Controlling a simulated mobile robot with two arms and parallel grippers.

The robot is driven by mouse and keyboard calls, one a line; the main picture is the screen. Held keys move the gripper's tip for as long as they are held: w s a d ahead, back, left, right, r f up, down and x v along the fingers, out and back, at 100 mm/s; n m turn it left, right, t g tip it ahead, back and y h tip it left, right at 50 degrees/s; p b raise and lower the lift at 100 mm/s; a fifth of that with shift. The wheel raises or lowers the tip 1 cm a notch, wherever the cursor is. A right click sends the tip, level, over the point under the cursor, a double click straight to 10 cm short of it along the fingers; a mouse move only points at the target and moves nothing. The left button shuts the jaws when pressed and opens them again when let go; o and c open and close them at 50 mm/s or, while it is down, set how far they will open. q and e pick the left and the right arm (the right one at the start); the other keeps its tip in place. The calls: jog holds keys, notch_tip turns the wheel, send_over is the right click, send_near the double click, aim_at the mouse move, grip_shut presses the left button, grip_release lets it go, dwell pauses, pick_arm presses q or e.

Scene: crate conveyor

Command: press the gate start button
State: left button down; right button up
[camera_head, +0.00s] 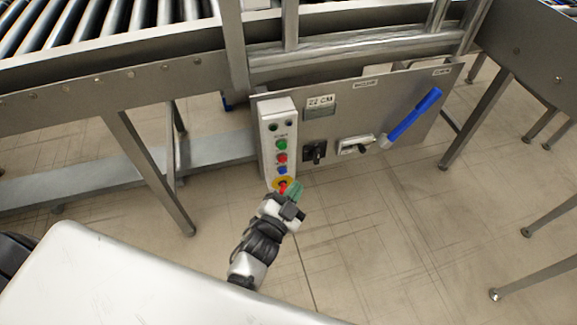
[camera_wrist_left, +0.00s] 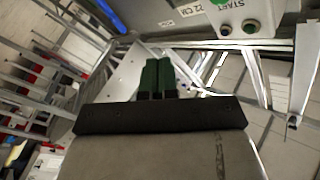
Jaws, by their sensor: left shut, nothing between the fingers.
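A pale control box (camera_head: 266,150) hangs on the left end of a grey panel. It carries a green button (camera_head: 282,145) under a small label, with a red button (camera_head: 281,158) and a blue button (camera_head: 282,169) below. My left gripper (camera_head: 295,189), with green fingers, is shut and empty. In the head view it overlaps the box's lower end, below the green button; I cannot tell if it touches the box. In the left wrist view the shut fingers (camera_wrist_left: 157,78) show centrally, and a START label (camera_wrist_left: 238,5) is at the top edge. My right gripper is out of view.
A yellow-ringed red stop button (camera_head: 283,183) sits at the box's bottom, partly hidden by my gripper. The panel (camera_head: 335,130) also holds a display (camera_head: 320,112), a black knob (camera_head: 315,152) and a blue-handled lever (camera_head: 413,114). A roller conveyor (camera_head: 100,18) is behind; open floor lies right.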

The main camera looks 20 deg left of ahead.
aim_at(282, 146)
pick_arm(q)
jog(key=shift+d+r+m+t, duration=0.2)
jog(key=shift+r+m+t, duration=0.15)
jog(key=shift+r, duration=0.7)
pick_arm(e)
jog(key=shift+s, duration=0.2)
pick_arm(q)
jog(key=shift+w+a, duration=0.1)
jog(key=shift+w+a+f+b, duration=0.1)
jog(key=shift+w+a+b, duration=0.15)
jog(key=shift+w+a, duration=0.75)
jog(key=shift+w+a+r+b, duration=0.15)
jog(key=shift+w+a, duration=0.4)
jog(key=shift+w, duration=0.8)
jog(key=shift+w+a+f+b, duration=0.15)
jog(key=shift+w+a+b, duration=0.15)
jog(key=shift+w+a, duration=0.7)
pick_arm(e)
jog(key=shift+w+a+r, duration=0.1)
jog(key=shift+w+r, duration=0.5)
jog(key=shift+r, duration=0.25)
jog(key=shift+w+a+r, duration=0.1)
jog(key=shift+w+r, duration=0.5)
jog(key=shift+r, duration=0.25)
pick_arm(q)
jog(key=shift+w+d, duration=0.2)
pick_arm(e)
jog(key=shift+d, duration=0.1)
pick_arm(q)
jog(key=shift+w, duration=0.1)
